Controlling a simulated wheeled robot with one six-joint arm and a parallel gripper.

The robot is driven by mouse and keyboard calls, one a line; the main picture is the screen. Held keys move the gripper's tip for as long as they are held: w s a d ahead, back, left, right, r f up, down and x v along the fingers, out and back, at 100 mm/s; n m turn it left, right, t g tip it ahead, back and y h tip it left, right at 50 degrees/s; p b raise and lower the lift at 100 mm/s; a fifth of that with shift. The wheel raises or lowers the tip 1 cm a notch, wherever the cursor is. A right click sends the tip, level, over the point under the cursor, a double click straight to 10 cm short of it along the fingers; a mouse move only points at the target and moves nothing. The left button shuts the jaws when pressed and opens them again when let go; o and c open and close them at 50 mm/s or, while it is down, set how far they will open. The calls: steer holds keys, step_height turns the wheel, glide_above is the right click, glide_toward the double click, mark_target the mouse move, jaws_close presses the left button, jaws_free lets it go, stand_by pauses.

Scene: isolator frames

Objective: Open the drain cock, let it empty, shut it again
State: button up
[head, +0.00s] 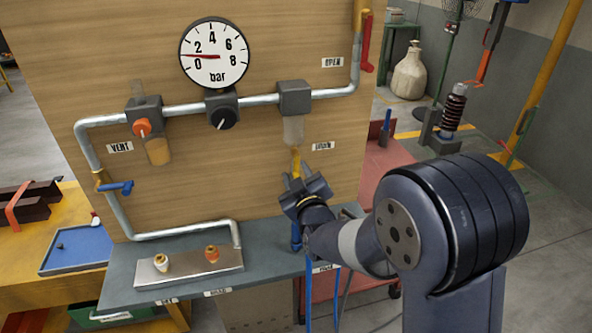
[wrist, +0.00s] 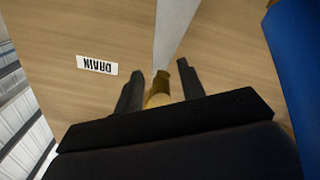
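The drain cock (head: 296,160) is a small brass fitting under a clear bowl (head: 293,130), beside the DRAIN label (head: 323,146). My gripper (head: 297,178) is just below it. In the wrist view my two dark fingers (wrist: 160,84) stand apart on either side of the brass cock (wrist: 159,95). A narrow gap seems to show beside the cock, but contact is hard to judge. The cock's handle position and any flow are hidden or too small to tell. The DRAIN label (wrist: 97,65) appears upside down in the wrist view.
The gauge (head: 214,53) needle points between 0 and 2. Pipes, a black knob (head: 223,117), an orange knob (head: 143,127), a blue lever (head: 117,187) and a red lever (head: 366,42) are on the wooden panel (head: 120,60). A grey shelf (head: 125,292) lies below.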

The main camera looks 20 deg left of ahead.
steer(key=shift+w+a, duration=0.2)
steer(key=shift+w, duration=0.1)
steer(key=shift+c, duration=0.2)
